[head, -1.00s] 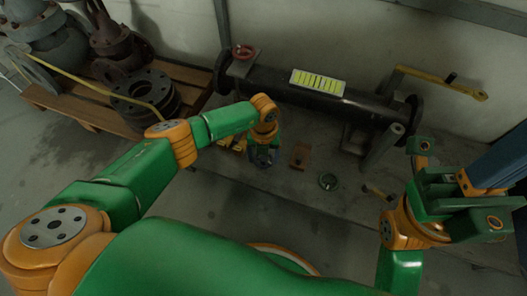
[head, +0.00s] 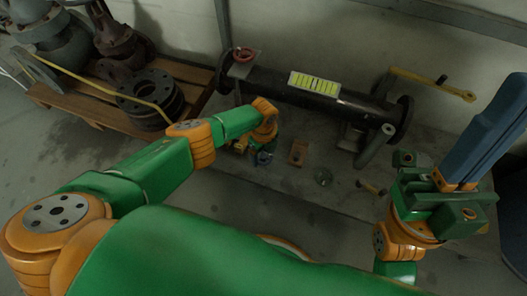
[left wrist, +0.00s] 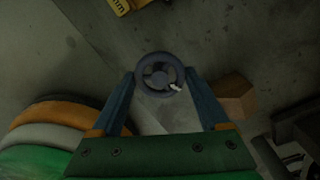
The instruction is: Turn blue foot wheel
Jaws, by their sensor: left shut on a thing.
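The blue foot wheel (left wrist: 158,73) is a small, dark blue-grey spoked handwheel near the middle of the left wrist view, with a light mark on its right side. My left gripper (left wrist: 160,80) has its two blue fingers on either side of the wheel, shut on its rim. In the head view the wheel (head: 263,158) shows small and partly hidden below my left wrist, near the floor. My right gripper (head: 487,130) is at the right of the head view, raised and far from the wheel; its blue fingers overlap, so its opening is unclear.
A black flanged pipe (head: 320,95) with a yellow-green label lies behind the wheel, with a red handwheel (head: 244,55) at its left. A brown block (head: 298,153) sits right of the wheel. A pallet (head: 85,108) with flanges stands left.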

